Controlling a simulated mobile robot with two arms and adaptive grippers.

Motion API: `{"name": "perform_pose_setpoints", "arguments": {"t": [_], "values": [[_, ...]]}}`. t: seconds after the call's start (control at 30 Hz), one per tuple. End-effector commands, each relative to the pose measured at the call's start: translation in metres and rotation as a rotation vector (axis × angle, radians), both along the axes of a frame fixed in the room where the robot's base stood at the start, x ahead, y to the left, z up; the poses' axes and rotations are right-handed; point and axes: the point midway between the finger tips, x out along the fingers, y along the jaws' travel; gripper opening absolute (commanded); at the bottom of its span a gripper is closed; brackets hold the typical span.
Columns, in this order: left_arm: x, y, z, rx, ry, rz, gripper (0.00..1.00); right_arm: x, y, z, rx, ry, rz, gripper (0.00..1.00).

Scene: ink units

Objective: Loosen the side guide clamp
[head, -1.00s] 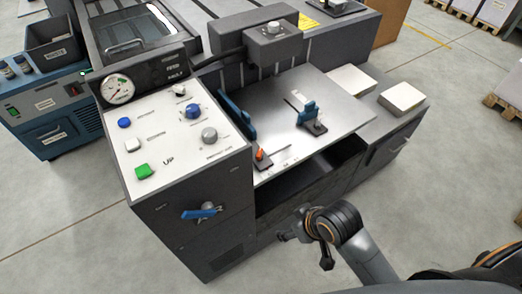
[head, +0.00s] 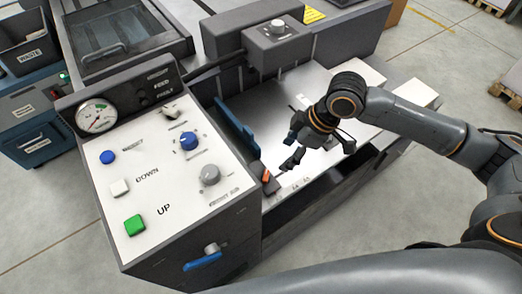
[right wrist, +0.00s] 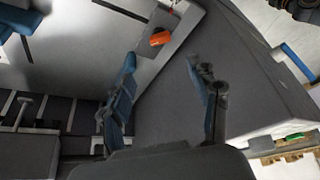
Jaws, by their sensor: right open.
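The side guide clamp shows as a small orange lever (head: 266,175) on a dark base at the front edge of the grey feed table (head: 245,97). In the right wrist view, the orange lever (right wrist: 159,38) lies beyond and roughly between the fingertips. A blue side guide (head: 237,126) stands behind the clamp. My right gripper (head: 318,153) is over the front of the table, to the right of the clamp. In the right wrist view, the right gripper (right wrist: 160,68) is open and empty, apart from the lever. My left gripper is not in view.
A control panel (head: 150,190) with buttons, knobs and a gauge (head: 96,116) stands left of the table. A blue handle (head: 203,260) sticks out from its front. A grey box with a knob (head: 278,42) overhangs the table's back. A pale stack (head: 415,92) sits at right.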

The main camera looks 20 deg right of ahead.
Motion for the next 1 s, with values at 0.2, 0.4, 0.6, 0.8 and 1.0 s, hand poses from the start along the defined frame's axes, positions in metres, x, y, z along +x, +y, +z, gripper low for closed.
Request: {"name": "perform_pose_setpoints", "arguments": {"t": [0.2,0.4,0.6,0.8,1.0], "values": [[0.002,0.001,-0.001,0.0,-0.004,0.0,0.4,0.002,0.001,-0.01,-0.001,0.007,-0.002,0.62],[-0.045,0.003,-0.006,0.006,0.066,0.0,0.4,0.007,0.015,-0.045,-0.001,0.008,-0.002,0.62],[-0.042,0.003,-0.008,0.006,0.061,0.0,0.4,0.014,0.03,-0.084,-0.001,0.008,-0.001,0.62],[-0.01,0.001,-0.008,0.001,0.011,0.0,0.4,0.019,0.04,-0.113,-0.001,0.005,-0.003,0.62],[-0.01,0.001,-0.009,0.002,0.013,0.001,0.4,0.021,0.045,-0.125,-0.001,0.004,-0.002,0.62]]}}
